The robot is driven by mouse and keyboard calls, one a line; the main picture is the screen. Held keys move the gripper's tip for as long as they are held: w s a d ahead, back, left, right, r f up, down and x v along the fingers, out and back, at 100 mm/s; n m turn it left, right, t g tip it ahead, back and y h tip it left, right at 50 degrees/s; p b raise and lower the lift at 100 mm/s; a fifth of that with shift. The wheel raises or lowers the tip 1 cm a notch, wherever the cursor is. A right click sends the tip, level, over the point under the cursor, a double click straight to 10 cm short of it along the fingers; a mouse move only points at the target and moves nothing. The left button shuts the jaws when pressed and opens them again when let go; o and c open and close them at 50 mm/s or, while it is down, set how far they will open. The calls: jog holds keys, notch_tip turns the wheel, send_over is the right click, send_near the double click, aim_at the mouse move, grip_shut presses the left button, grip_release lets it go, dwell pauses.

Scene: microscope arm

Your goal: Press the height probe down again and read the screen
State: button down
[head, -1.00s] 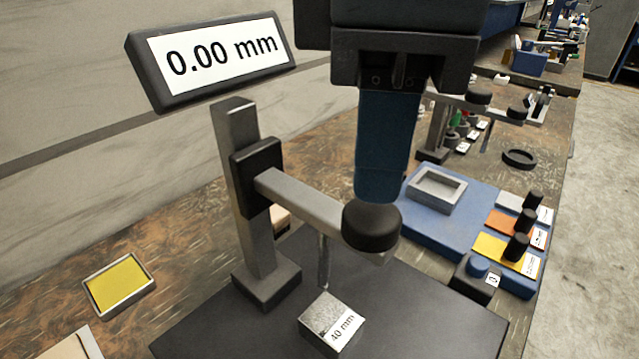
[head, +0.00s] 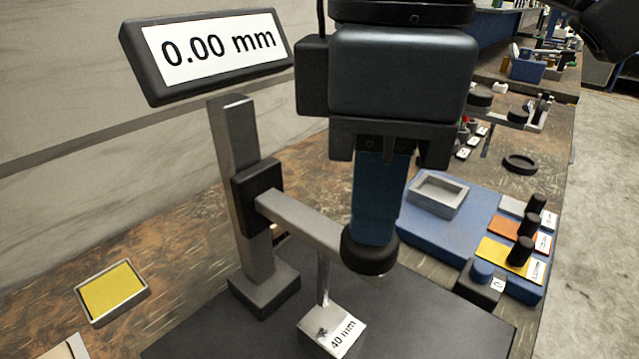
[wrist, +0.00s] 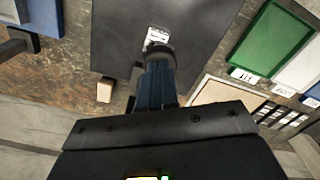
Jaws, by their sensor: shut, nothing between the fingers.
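The height probe's black knob (head: 369,254) sits at the end of a grey arm (head: 300,222) on an upright post (head: 233,150). My gripper (head: 371,238) is shut and empty, its blue fingertips on top of the knob. The thin probe rod (head: 323,280) hangs over a silver block (head: 333,333) labelled "40 mm"; its tip looks at or very near the block's top. The screen (head: 220,48) reads 0.00 mm. In the wrist view, my shut fingers (wrist: 157,72) reach the knob (wrist: 160,50), with the block's label (wrist: 157,36) just beyond.
The dark base plate (head: 420,325) carries the post and block. A yellow tray (head: 110,292) lies at left. A blue fixture (head: 430,230) with a small grey tray and several black-knobbed coloured plates stands at right. A black ring (head: 520,163) lies behind it.

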jog(key=shift+f+b, duration=0.65)
jog(key=shift+f, duration=1)
jog(key=shift+r, duration=0.15)
notch_tip(320, 180, up, 8)
jog(key=p, duration=0.8)
jog(key=shift+f, duration=0.2)
notch_tip(320, 180, up, 8)
jog(key=shift+f, duration=0.15)
jog(key=shift+s, duration=0.1)
dwell(0.7)
